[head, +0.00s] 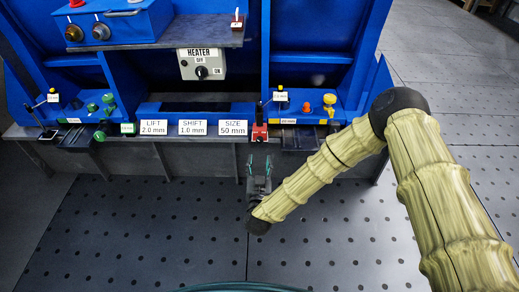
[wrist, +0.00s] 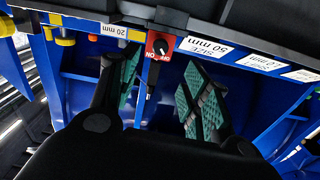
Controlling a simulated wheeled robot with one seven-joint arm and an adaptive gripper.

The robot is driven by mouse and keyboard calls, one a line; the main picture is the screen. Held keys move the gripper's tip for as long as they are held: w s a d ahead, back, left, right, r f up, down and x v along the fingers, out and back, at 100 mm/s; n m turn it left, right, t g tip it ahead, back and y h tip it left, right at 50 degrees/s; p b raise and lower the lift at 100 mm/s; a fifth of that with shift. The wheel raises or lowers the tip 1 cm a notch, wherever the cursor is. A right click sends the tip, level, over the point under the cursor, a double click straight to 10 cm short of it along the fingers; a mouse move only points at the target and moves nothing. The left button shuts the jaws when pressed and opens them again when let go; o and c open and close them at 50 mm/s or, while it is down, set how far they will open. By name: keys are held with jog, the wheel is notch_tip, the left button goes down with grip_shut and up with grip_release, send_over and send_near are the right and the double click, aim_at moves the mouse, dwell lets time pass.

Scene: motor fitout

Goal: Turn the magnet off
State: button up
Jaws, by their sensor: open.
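The magnet switch is most likely the small red block (head: 260,131) at the front edge of the blue bench, just right of the SIZE 50 mm label, with a dark lever standing at it. In the wrist view the red plate (wrist: 161,44) carries white lettering and a black round pivot, upside down. Its lettering seems to read ON on the left and OFF on the right, partly covered. My gripper (head: 258,170) is open and empty, in front of and below the red block. In the wrist view its green-padded fingers (wrist: 163,88) stand apart on either side below the plate, not touching it.
A heater box (head: 201,64) with a dial hangs above. LIFT, SHIFT and SIZE labels (head: 192,128) line the bench front to the left. A blue block with yellow and orange knobs (head: 307,105) stands close on the right. The perforated floor (head: 150,235) in front is clear.

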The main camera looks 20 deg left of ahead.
aim_at(260, 141)
jog(key=b+x, duration=0.3)
jog(key=x, duration=0.7)
jog(key=shift+w+b, duration=0.35)
jog(key=c, duration=1)
